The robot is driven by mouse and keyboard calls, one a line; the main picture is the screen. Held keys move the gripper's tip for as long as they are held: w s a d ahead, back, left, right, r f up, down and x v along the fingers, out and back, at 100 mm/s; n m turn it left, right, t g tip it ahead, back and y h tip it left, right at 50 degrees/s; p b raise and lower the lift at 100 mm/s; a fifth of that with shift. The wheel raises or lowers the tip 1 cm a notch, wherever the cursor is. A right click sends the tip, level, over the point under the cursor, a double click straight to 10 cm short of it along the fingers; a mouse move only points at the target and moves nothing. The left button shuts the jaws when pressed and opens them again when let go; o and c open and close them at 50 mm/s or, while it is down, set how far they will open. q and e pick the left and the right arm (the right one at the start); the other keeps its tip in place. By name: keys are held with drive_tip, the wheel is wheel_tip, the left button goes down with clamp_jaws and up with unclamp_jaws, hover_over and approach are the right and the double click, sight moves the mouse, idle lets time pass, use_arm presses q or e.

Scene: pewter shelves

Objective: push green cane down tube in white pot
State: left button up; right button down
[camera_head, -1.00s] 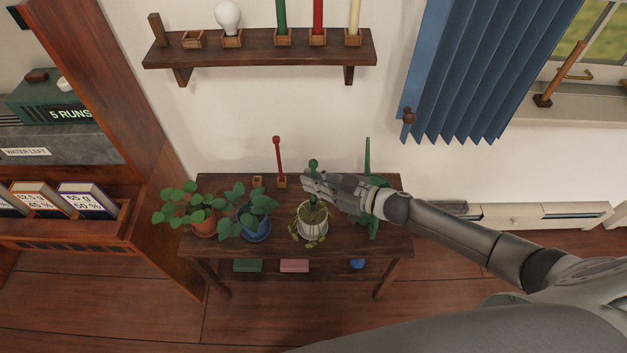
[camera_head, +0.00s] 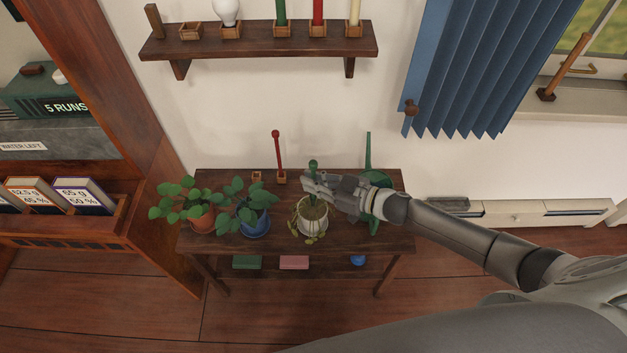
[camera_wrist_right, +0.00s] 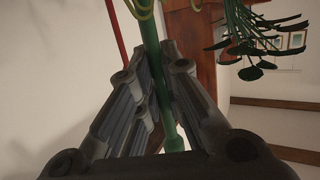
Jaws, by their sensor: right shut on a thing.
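The green cane (camera_head: 313,164) stands roughly upright over the white pot (camera_head: 313,227), its round knob above my right gripper (camera_head: 312,186). My right gripper is shut on the cane. In the right wrist view the green cane (camera_wrist_right: 151,38) runs between the two fingers (camera_wrist_right: 160,85). The white pot holds a drooping yellow-green plant and stands on the dark wooden table (camera_head: 285,235). The tube is not distinguishable, and the cane's lower end is hidden by the gripper and plant. My left gripper is not in view.
A blue pot (camera_head: 256,228) and a terracotta pot (camera_head: 201,220) with leafy plants stand left of the white pot. A red cane (camera_head: 277,152) stands in a holder behind. A green watering can (camera_head: 378,203) is right, partly behind my gripper. A wall shelf (camera_head: 262,47) is above.

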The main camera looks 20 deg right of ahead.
drive_tip(key=shift+f+b, duration=0.55)
drive_tip(key=shift+f, duration=0.25)
drive_tip(key=c, duration=1.5)
unclamp_jaws()
drive_tip(key=v, duration=1.2)
